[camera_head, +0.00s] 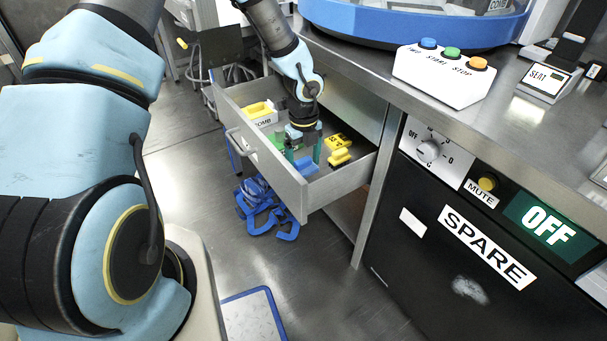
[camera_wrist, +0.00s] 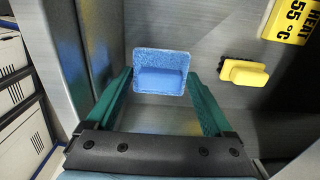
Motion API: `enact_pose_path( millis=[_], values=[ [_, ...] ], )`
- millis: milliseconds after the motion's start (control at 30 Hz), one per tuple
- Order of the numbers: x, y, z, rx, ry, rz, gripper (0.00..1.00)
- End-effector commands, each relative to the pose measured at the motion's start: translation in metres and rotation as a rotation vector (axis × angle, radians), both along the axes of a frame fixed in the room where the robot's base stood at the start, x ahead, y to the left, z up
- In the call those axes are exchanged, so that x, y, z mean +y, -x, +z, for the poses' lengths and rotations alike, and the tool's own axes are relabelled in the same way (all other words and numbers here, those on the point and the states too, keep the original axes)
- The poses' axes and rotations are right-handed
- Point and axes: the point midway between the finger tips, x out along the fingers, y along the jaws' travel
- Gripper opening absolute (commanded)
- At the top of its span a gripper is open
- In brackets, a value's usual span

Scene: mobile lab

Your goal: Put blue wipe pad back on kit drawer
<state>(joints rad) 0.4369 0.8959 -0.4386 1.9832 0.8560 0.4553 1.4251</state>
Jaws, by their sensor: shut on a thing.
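The blue wipe pad (camera_wrist: 160,58) has a raised blue grip block and lies between the green fingers of my gripper (camera_wrist: 161,84) in the wrist view. My gripper is shut on it. In the head view my gripper (camera_head: 304,158) reaches down inside the open kit drawer (camera_head: 303,196), near its front right corner, and the blue pad (camera_head: 309,169) shows low by the fingers. The drawer floor also shows around the pad in the wrist view (camera_wrist: 215,95). I cannot tell whether the pad touches the floor.
A yellow pad (camera_wrist: 245,73) and a yellow labelled block (camera_wrist: 291,18) lie right of the blue pad. A yellow-topped white box (camera_head: 261,112) is at the drawer's left. Blue looped items (camera_head: 262,205) are on the floor below. The bench (camera_head: 365,85) edges the drawer's right.

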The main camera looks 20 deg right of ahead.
Motion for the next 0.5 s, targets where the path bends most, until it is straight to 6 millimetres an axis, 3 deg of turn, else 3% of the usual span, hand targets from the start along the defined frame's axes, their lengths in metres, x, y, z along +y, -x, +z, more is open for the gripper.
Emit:
enact_pose_path(
  millis=[300,500],
  values=[
    [0.0,0.001,-0.037,0.001,-0.002,-0.002,0.16],
    [0.0,0.0,-0.041,0.0,0.0,0.001,0.16]
  ],
)
